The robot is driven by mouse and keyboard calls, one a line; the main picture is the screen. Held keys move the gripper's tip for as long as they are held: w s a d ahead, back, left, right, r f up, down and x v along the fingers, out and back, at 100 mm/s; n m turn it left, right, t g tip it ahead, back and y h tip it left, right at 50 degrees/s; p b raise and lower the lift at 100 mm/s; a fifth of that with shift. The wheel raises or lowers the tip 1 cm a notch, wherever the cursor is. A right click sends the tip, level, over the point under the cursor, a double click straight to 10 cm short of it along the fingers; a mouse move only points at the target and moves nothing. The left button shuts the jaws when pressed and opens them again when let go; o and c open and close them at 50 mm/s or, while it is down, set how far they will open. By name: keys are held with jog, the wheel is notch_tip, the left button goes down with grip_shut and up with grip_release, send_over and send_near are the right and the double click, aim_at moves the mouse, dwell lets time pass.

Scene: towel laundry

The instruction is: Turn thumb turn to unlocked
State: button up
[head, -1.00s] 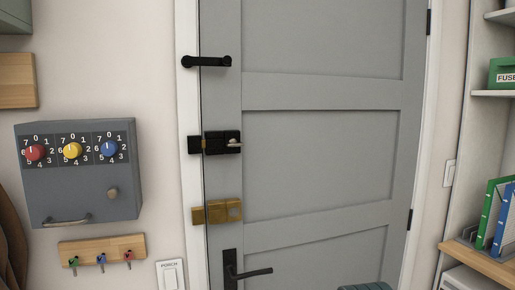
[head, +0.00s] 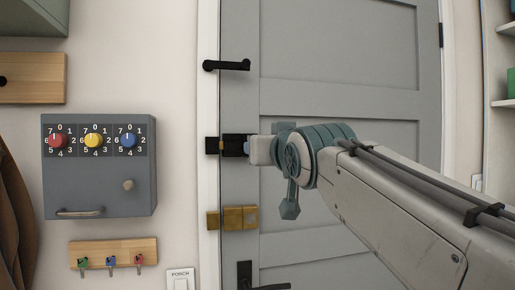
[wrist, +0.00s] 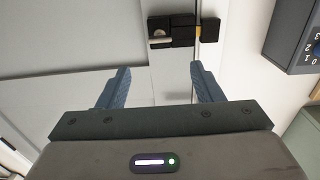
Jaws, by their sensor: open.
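A black lock (head: 232,145) is mounted at the door's left edge, with its body across the gap to the frame. My arm hides its right end in the head view. In the wrist view the black lock (wrist: 182,32) shows beyond the fingertips, with a small silver turn piece (wrist: 160,40) lying sideways on it. My gripper (wrist: 160,70) is open and empty, its two blue fingers spread, pointing at the door near this lock. The fingers look apart from the turn piece. In the head view they are hidden behind my wrist.
A black bar latch (head: 227,65) is above the lock and a brass lock (head: 232,217) below. A lever handle (head: 246,272) sits lower, partly cut off. A grey cabinet (head: 98,185) with coloured dials hangs left, above a key rack (head: 114,252). The grey door (head: 330,50) is shut.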

jog(key=p+x, duration=0.1)
jog(key=x, duration=1)
jog(key=shift+p, duration=0.4)
jog(key=shift+f, duration=0.1)
jog(key=shift+c, duration=0.3)
jog(key=c, duration=0.9)
